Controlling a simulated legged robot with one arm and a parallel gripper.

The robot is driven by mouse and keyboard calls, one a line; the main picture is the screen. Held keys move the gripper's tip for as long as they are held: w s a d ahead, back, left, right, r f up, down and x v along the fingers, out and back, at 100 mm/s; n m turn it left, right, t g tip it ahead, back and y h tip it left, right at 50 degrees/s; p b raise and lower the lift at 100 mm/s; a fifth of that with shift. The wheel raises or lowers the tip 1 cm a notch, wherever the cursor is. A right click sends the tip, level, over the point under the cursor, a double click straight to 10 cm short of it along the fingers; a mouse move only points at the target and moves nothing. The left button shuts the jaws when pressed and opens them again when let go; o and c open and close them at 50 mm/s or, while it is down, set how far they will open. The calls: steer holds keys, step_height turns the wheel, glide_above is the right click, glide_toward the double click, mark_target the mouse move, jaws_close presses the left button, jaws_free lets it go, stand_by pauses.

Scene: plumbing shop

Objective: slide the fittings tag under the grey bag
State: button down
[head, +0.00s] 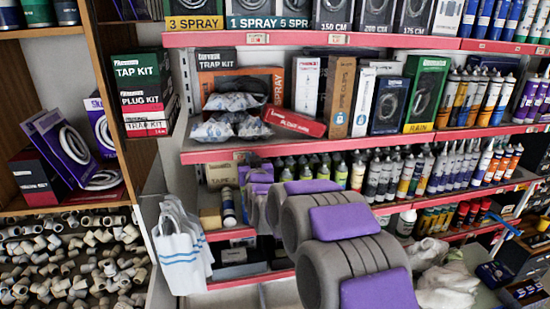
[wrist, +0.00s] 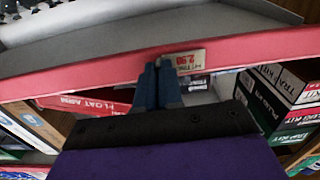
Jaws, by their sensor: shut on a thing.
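The fittings tag (wrist: 188,61) is a small pale price tag with red print on the red shelf edge in the wrist view. My gripper (wrist: 162,72) is shut on it, its fingertips covering one end. In the head view my gripper is hidden behind my own arm, in front of the middle shelf edge. A dark grey bag (head: 243,85) lies on a heap of clear bags with pale contents, on the middle shelf at the left.
A red float box (head: 294,122) lies right of the bags and overhangs slightly. The red shelf edge (head: 400,140) runs right. White carrier bags (head: 181,250) hang lower left. Bottles (head: 400,172) crowd the shelf below. Kit boxes (head: 142,88) stand at the left.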

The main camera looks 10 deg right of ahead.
mark_target(221, 157)
steer(key=a+p, duration=0.2)
steer(key=a, duration=0.8)
steer(key=shift+d, duration=0.5)
steer(key=c, duration=1.6)
jaws_free()
steer(key=shift+d, duration=0.7)
steer(key=o, duration=0.3)
steer(key=shift+a, duration=0.85)
steer(key=shift+s+a, duration=0.2)
steer(key=s, duration=0.5)
steer(key=s+d+b, duration=0.1)
steer(key=s, duration=1.1)
steer(key=shift+d, duration=0.25)
